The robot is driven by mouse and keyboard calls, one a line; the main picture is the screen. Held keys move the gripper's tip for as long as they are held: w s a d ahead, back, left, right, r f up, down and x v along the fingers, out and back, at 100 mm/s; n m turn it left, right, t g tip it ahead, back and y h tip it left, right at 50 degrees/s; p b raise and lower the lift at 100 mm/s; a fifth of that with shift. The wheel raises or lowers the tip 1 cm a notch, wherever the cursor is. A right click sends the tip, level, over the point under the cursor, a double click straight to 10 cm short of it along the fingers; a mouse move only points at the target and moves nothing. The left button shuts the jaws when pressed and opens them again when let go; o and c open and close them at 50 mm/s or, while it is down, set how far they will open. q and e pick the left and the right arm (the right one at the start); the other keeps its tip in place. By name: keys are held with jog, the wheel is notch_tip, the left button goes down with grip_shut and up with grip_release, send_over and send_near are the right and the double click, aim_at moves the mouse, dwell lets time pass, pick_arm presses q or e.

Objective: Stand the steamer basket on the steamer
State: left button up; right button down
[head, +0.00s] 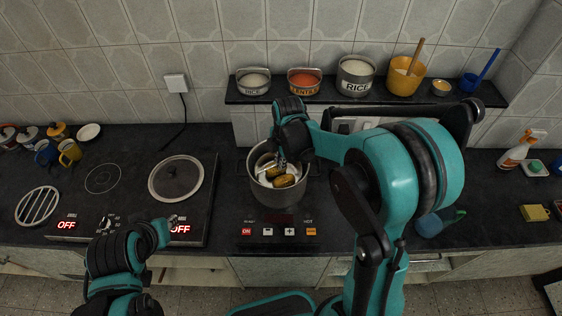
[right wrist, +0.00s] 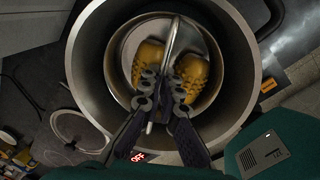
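The steamer, a deep steel pot (head: 262,205), stands on the hob at the centre of the counter; its wide rim also shows in the right wrist view (right wrist: 86,60). The steamer basket (head: 262,160), a smaller steel vessel with an arched handle (right wrist: 176,38), holds yellow pieces of food (right wrist: 150,54). It shows within the pot's rim; whether it rests on anything is hidden. My right gripper (head: 281,158) points down over the basket, its fingers (right wrist: 166,82) closed on either side of the handle. My left gripper (head: 172,222) is low at the left, away from the pot; its fingers are unclear.
A shelf (head: 300,101) behind holds a rice tin (head: 356,78), other tins and a yellow pot (head: 405,77).

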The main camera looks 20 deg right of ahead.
aim_at(281, 172)
jog(key=shift+f+b, duration=1)
jog(key=shift+f, duration=0.4)
jog(key=shift+f+b, duration=0.45)
jog(key=shift+f, duration=0.05)
jog(key=c, duration=1.6)
grip_release()
jog(key=shift+c, duration=0.2)
notch_tip(281, 172, up, 12)
jog(key=s, duration=0.2)
jog(key=s+d+f+m+t+b, duration=0.1)
jog(key=s+m+t, duration=0.2)
jog(key=s+m, duration=0.4)
jog(key=s+f+m+t+b, duration=0.1)
jog(key=s+m+t, duration=0.1)
jog(key=s+m, duration=0.6)
jog(key=m, duration=0.5)
jog(key=shift+d+f+m+t, duration=0.25)
jog(key=shift+d+m+t, duration=0.15)
